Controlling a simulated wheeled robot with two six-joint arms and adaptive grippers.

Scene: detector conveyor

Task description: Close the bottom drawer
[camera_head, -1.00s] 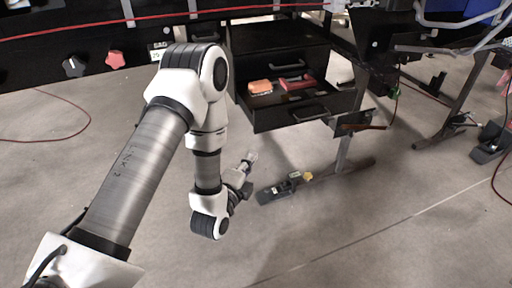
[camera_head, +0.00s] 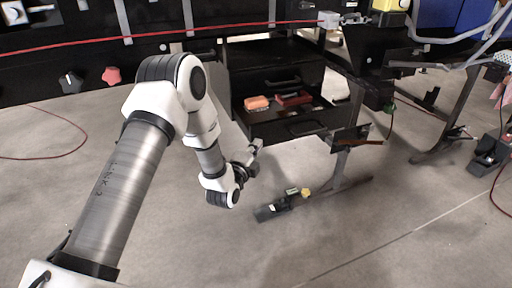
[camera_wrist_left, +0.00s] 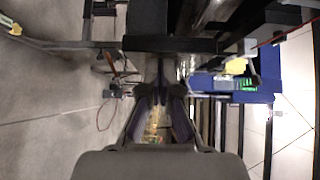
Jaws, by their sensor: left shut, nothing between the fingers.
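The bottom drawer (camera_head: 290,127) of the black cabinet is pulled out, and its inside shows from above. An orange block (camera_head: 256,102) and a red item (camera_head: 293,98) lie in it. My left gripper (camera_head: 258,143) is shut and empty. It is close to the lower left corner of the drawer front in the head view; whether it touches cannot be told. In the left wrist view my left fingers (camera_wrist_left: 160,88) are together, pointing at a dark surface. My right gripper is not in view.
The drawer above (camera_head: 281,80) is shut. A dark table leg with a foot (camera_head: 285,205) stands right of the cabinet, with a small bracket (camera_head: 350,134) near the drawer. The grey floor (camera_head: 330,245) in front is clear.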

